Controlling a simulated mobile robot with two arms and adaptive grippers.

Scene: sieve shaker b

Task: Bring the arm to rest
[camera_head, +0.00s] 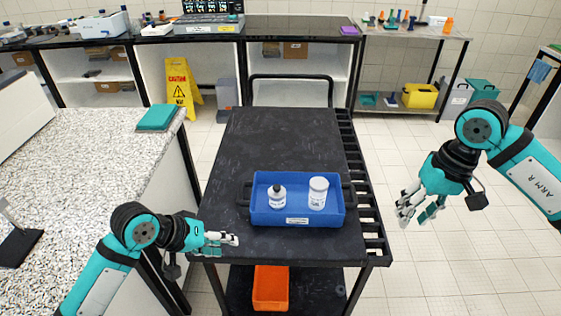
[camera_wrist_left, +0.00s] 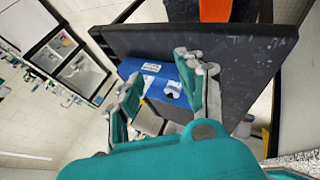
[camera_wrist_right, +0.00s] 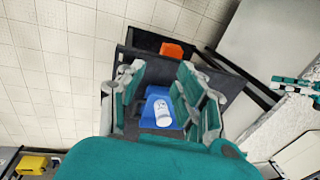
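My left gripper (camera_head: 230,240) is open and empty by the front left corner of the black cart, left of the blue tray; its spread fingers show in the left wrist view (camera_wrist_left: 160,72). My right gripper (camera_head: 410,208) is open and empty, held in the air right of the cart, fingers pointing down and left. Its fingers stand apart in the right wrist view (camera_wrist_right: 158,75). Neither gripper touches the tray. The blue tray (camera_head: 297,215) lies on the cart top and holds a dark-capped white bottle (camera_head: 277,198) and a white lidded jar (camera_head: 318,193), both upright.
The black cart (camera_head: 285,140) has a clear rear top and an orange bin (camera_head: 270,288) on its lower shelf. A speckled counter (camera_head: 75,160) stands close on the left, bearing a teal box (camera_head: 157,118). A yellow caution sign (camera_head: 181,85) stands behind. Open floor lies right.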

